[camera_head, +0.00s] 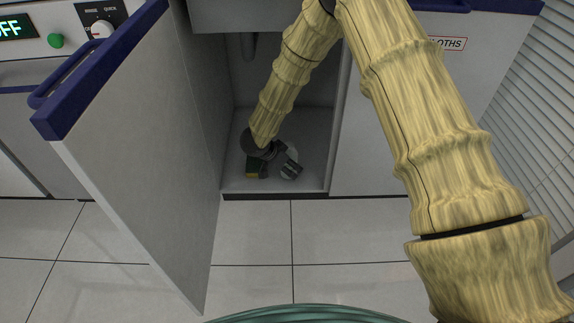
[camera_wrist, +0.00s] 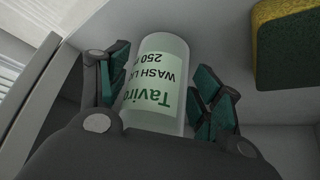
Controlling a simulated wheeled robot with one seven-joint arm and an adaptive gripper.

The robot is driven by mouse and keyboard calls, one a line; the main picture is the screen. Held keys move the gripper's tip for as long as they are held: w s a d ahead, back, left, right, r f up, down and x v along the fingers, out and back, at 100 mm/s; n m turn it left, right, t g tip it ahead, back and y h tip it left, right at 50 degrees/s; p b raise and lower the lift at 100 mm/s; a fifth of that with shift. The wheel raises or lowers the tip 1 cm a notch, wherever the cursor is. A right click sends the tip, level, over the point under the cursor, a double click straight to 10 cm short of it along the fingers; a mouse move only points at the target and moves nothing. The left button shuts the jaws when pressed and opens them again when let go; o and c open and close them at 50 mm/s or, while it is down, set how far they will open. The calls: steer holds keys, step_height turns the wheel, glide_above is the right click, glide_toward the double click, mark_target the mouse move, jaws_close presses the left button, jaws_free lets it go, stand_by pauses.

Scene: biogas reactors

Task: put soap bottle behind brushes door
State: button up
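The soap bottle, pale and translucent with a green "Taviro" label, shows in the wrist view (camera_wrist: 160,62) between the fingers of my gripper (camera_wrist: 163,90). The green pads lie along both its sides, seeming to touch or nearly touch; I cannot tell whether they grip it. In the head view my gripper (camera_head: 279,160) is low inside an open cabinet (camera_head: 308,125), with the whitish bottle (camera_head: 289,163) small and partly hidden at the fingers. The cabinet's door (camera_head: 140,160) stands open to the left. No brushes label is readable.
A closed door labelled as cloths (camera_head: 452,43) is to the right. A pipe (camera_head: 248,45) hangs inside the cabinet. The tiled floor in front is clear.

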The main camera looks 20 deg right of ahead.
steer(key=shift+r, duration=0.1)
stand_by(0.4)
steer(key=p+v, duration=0.6)
steer(key=v, duration=0.6)
